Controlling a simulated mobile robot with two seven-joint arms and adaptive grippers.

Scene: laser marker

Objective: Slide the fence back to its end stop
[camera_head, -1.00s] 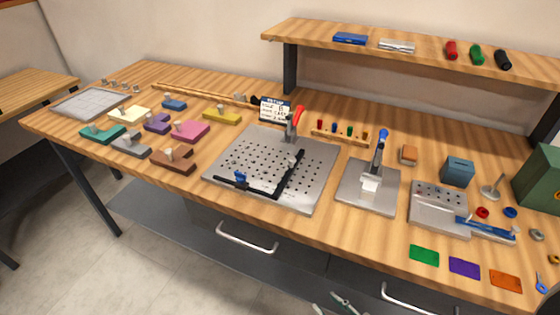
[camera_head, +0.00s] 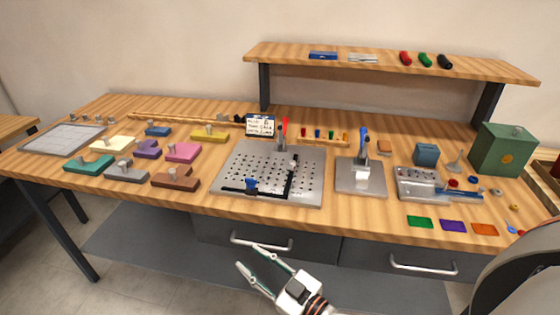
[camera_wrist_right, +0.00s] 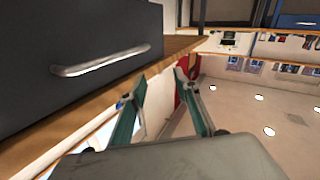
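A perforated metal plate (camera_head: 317,160) lies mid-table. Two black bars sit on it: one (camera_head: 291,178) runs front to back, the other (camera_head: 232,190) lies along the front edge beside a blue knob (camera_head: 251,184). I cannot tell for sure which bar is the fence; no end stop is clearly distinguishable. A red-handled clamp (camera_head: 283,134) stands at the plate's back. My right gripper (camera_head: 252,257) is open and empty in front of the table, below the plate; its spread fingers also show in the right wrist view (camera_wrist_right: 160,84). My left gripper is out of view.
A toggle press (camera_head: 362,158) stands right of the plate. Coloured knobbed blocks, including a brown one (camera_head: 176,181), lie to its left. A small sign (camera_head: 260,125) stands behind it. Drawer handles (camera_head: 262,242) project below the table edge. A shelf (camera_head: 390,65) overhangs the back.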

